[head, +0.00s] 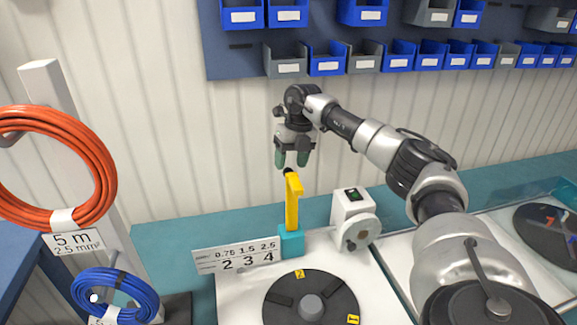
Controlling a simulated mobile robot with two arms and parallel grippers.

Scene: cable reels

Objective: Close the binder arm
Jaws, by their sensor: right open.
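The binder arm (292,203) is a yellow upright bar with a dark knob at its top. It rises from a teal block (291,242) at the back of the white machine base. It stands nearly vertical. My right gripper (292,160) is just above the arm's top, pointing down, with its two green-tipped fingers apart and nothing between them. I cannot tell whether a fingertip touches the knob. My left gripper is not in view.
A dark reel disc (310,300) lies in front of the arm. A number sign (236,256) stands to its left, and a white device (354,222) to its right. Orange (93,170) and blue (132,285) cable coils hang at the left. Bins (327,62) line the wall.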

